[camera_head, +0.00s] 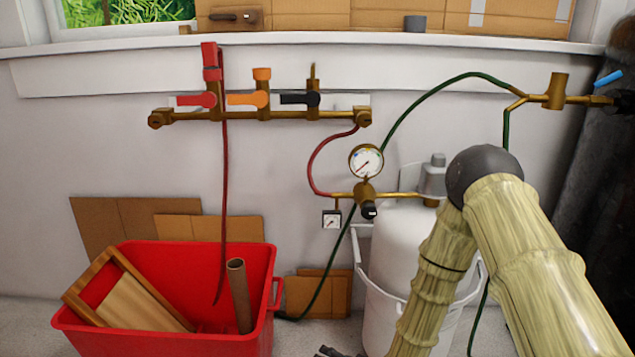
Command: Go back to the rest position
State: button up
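My arm shows at the right of the head view, with bamboo-like links and a dark elbow joint. It bends at the elbow, and the forearm runs down out of the bottom edge. A small dark piece at the bottom edge, left of the forearm, looks like part of my gripper (336,351). The rest of it is cut off by the frame. I cannot tell whether it is open or shut, and no held object shows.
A red bin (165,340) with a wooden frame (125,300) and a brown tube (239,295) stands at left. A white gas cylinder (400,250) stands behind my forearm. A brass valve manifold (265,115), a gauge (366,161) and hoses are along the wall.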

jog(key=s+d+f+n+g+h, duration=0.25)
jog(key=s+d+f, duration=0.5)
jog(key=s, duration=0.45)
jog(key=s+d+f+n+g+h, duration=0.15)
jog(key=s+d, duration=0.25)
jog(key=s, duration=0.4)
jog(key=s+d+f+n+g+h+p, duration=0.1)
jog(key=s+d+g+h, duration=0.2)
jog(key=s, duration=0.5)
jog(key=s+d+f+n+g+h, duration=0.1)
jog(key=s+d+g, duration=0.2)
jog(key=s+d, duration=0.4)
notch_tip(320, 180, up, 37)
jog(key=a+p, duration=0.1)
jog(key=p, duration=3.6)
jog(key=shift+s+a+r+t, duration=0.2)
jog(key=shift+a+t, duration=0.1)
jog(key=shift+a, duration=0.05)
